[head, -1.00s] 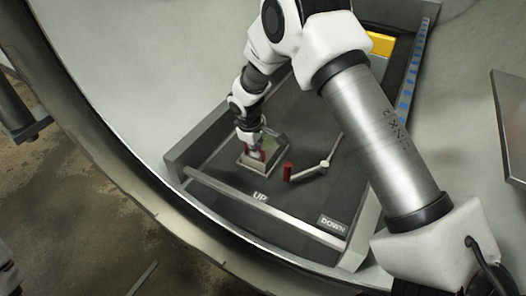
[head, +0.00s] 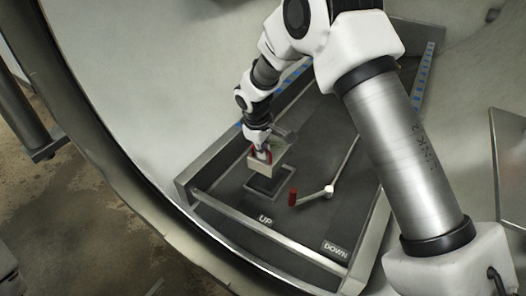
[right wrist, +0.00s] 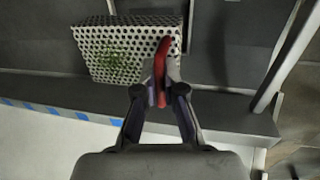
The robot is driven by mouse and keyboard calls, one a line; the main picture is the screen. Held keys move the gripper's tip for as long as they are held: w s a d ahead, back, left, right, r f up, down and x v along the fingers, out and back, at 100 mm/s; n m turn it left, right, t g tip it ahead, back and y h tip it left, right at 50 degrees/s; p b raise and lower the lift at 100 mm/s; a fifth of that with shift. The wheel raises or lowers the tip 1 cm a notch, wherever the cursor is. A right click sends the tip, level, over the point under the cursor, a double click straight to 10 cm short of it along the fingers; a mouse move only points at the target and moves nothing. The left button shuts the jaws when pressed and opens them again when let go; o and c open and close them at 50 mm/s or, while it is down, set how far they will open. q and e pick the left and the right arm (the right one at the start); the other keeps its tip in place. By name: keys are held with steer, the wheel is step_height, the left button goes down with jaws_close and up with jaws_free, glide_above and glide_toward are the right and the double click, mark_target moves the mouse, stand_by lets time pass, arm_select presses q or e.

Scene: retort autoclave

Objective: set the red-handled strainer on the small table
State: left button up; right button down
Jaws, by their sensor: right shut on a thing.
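The strainer (head: 260,168) is a pale perforated metal box with a red handle. In the right wrist view, the strainer (right wrist: 125,52) shows a patch of green on its holed face. My right gripper (head: 263,148) is shut on the red handle (right wrist: 164,62), its fingers on either side of it. In the head view the strainer is at the square opening (head: 268,188) in the dark panel and seems raised above it. The small table cannot be made out for certain. My left gripper is not in view.
A lever with a red grip (head: 292,196) stands on the panel right of the opening, near the UP and DOWN labels. A metal rail (head: 262,236) runs along the panel's near edge. A grey flat-sided thing (head: 508,150) is at the right edge.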

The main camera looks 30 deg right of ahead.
steer(key=shift+d+p+v, duration=0.15)
steer(key=shift+p+v, duration=0.8)
steer(key=shift+p, duration=0.15)
steer(key=shift+d+p+v, duration=0.15)
steer(key=shift+p+v, duration=0.75)
steer(key=shift+p, duration=0.2)
steer(key=shift+w, duration=0.2)
